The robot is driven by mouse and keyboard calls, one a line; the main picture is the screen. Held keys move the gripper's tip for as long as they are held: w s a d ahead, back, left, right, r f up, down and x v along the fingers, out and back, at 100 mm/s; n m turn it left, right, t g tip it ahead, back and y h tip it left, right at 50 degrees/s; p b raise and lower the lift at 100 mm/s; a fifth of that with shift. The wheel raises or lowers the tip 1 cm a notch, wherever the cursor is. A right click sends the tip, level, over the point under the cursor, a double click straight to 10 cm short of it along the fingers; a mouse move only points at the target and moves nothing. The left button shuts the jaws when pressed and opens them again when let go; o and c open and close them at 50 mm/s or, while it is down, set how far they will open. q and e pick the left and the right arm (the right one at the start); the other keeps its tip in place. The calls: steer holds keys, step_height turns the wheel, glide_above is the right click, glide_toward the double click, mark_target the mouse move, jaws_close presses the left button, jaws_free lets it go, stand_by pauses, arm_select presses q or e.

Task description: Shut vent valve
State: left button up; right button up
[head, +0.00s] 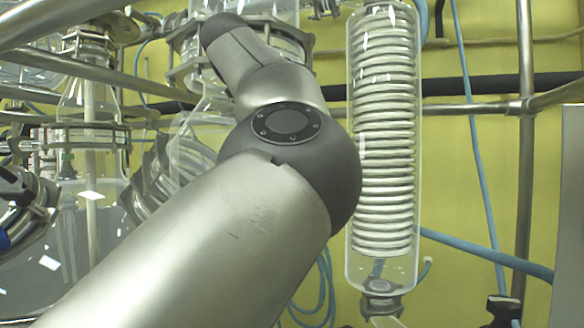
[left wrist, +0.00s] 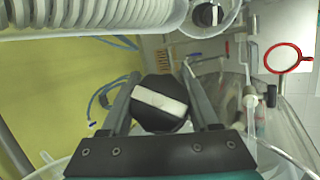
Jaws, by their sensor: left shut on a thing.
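My left gripper (left wrist: 159,78) has its two fingers on either side of a round black valve knob with a white bar across its face (left wrist: 160,101). The gripper is shut on this knob, and the white bar lies slightly tilted from horizontal. I take the knob to be the vent valve; no label is readable. In the head view my left arm fills the middle, and the gripper and the gripped knob cannot be made out there. My right gripper is in neither view.
A glass condenser with a metal coil (head: 384,150) hangs right of my arm; its coil also shows in the left wrist view (left wrist: 95,14). A second black-and-white knob (left wrist: 207,15) and a red ring (left wrist: 288,58) are nearby. Metal rods (head: 524,150) and blue hoses (head: 478,160) surround the glassware.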

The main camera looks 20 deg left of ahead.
arm_select(q)
steer(key=o, duration=1.4)
